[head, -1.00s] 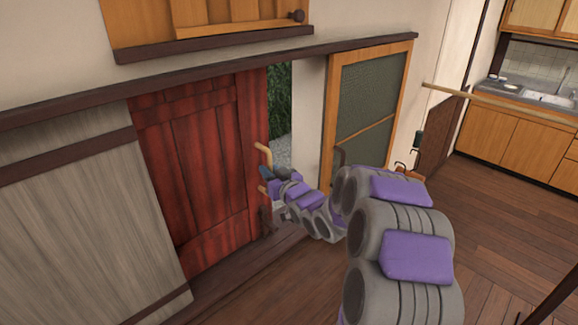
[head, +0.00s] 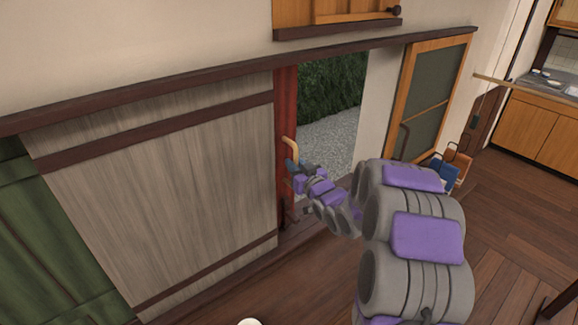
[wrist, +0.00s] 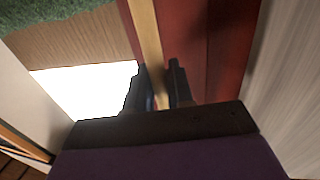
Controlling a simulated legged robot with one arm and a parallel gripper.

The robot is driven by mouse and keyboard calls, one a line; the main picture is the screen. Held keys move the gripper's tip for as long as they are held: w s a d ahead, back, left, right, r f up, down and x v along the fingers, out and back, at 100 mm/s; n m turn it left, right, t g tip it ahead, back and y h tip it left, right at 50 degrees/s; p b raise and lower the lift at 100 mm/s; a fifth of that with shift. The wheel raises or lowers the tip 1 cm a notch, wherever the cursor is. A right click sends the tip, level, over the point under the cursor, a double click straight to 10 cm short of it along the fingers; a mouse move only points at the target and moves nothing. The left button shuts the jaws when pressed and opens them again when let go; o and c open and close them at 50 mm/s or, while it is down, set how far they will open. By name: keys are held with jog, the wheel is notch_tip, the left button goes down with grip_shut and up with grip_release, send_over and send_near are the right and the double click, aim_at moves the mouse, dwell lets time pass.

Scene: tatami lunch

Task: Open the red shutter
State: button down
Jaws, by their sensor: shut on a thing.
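The red shutter (head: 286,110) shows only as a narrow strip in the head view, beside the grey wooden panel, which hides the rest of it. Its light wooden handle (head: 289,146) stands on the strip's right edge. My gripper (head: 294,168) is at this handle. In the wrist view, the two dark fingertips (wrist: 162,85) close around the handle bar (wrist: 147,45), with the red shutter (wrist: 190,50) behind them. To the right of the strip is a wide opening onto gravel (head: 325,115) and a green hedge.
The grey panel (head: 160,170) and a green shutter (head: 45,230) lie to the left. A glazed sliding door (head: 430,100) is right of the opening. Blue and orange items (head: 455,165) stand beyond it. Wooden floor (head: 500,240) is clear at the right.

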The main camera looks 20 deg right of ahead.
jog(key=shift+s+a, duration=0.2)
jog(key=shift+a, duration=0.4)
jog(key=c, duration=1.2)
grip_release()
jog(key=shift+a, duration=0.1)
jog(key=shift+o, duration=0.2)
jog(key=shift+s, duration=0.1)
